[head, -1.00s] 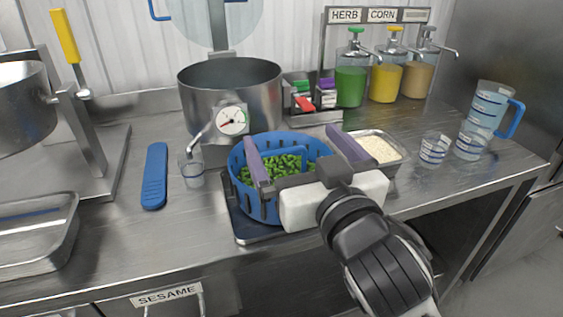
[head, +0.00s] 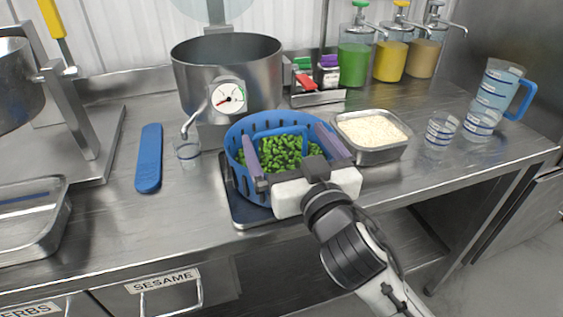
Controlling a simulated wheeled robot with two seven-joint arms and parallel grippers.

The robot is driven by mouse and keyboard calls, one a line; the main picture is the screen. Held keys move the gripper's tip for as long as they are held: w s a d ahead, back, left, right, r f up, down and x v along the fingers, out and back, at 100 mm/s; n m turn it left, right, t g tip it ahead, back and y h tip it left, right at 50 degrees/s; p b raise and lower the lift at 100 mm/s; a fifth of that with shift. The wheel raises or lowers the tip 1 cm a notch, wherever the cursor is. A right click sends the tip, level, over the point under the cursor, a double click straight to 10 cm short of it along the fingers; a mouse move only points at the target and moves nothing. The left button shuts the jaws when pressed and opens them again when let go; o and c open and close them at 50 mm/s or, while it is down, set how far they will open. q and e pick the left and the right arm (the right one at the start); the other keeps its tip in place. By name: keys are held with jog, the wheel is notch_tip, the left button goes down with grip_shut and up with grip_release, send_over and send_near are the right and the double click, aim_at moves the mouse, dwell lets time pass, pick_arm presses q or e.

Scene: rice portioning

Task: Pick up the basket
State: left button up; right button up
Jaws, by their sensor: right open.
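The blue basket (head: 233,166) holds green beans or peas (head: 283,152) and has a blue handle (head: 292,137) arching over them. It stands on a dark tray (head: 250,214) near the counter's front edge. My right gripper (head: 286,142) is open above the basket. One finger is over the basket's left part and the other over its right part, with the handle between them. The gripper's white body hides the basket's front right side. I cannot tell whether the fingers touch the basket. My left gripper is not in view.
A steel pot with a gauge (head: 228,75) stands behind the basket. A pan of grain (head: 372,137) is close on the right. A measuring jug (head: 497,90) and cup (head: 440,130) stand right.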

aim_at(281, 129)
jog(key=x, duration=0.3)
jog(key=shift+w+a, duration=0.15)
jog(key=shift+w, duration=0.15)
jog(key=c, duration=1.8)
jog(key=shift+r, duration=0.2)
jog(key=shift+c, duration=0.7)
jog(key=shift+r, duration=0.2)
